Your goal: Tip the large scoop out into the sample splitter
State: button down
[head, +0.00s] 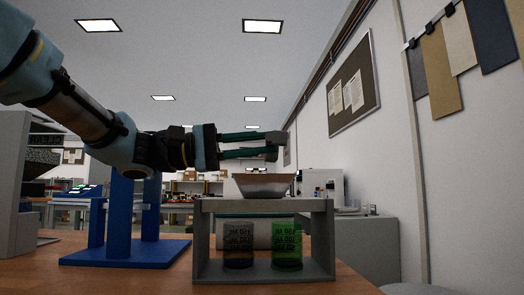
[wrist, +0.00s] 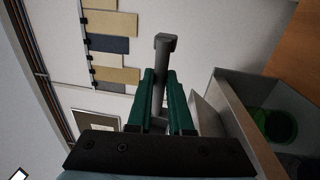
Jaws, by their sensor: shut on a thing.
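My gripper (head: 272,145) has long green fingers and is level above the sample splitter (head: 265,205). It also shows in the wrist view (wrist: 162,90), shut on a grey bar with a blunt end, which I take for the large scoop's handle (wrist: 162,60). The scoop's bowl cannot be made out, so its tilt and contents cannot be told. The splitter is a grey stand with a flared metal hopper (head: 263,186) on top, just below the fingers and apart from them. A dark cup (head: 238,246) and a green cup (head: 286,247) stand under it.
A blue stand (head: 125,245) is to the left of the splitter on the wooden table (head: 345,284). A grey machine frame (head: 14,190) stands at the far left. A wall with a notice board (head: 354,88) is at the right. The air above the splitter's right side is clear.

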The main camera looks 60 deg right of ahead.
jog(key=shift+w+a+f+g+h+b, duration=0.15)
jog(key=shift+g+h+b, duration=0.4)
jog(key=shift+b, duration=1.25)
jog(key=shift+w+f+g+h+b, duration=0.15)
jog(key=shift+g+h+b, duration=0.4)
jog(key=shift+b, duration=1.2)
jog(key=shift+a+f+g+h+b, duration=0.2)
jog(key=shift+g+b, duration=0.5)
jog(key=shift+b, duration=1.1)
jog(key=shift+a+f+g+h+b, duration=0.2)
jog(key=shift+g+h+b, duration=0.45)
jog(key=shift+b, duration=1.35)
jog(key=shift+d+r, duration=0.1)
notch_tip(320, 180, up, 6)
jog(key=t+y+p, duration=1)
jog(key=t+p, duration=0.4)
jog(key=p, duration=2.1)
jog(key=shift+d+y, duration=0.15)
jog(key=shift+y, duration=0.2)
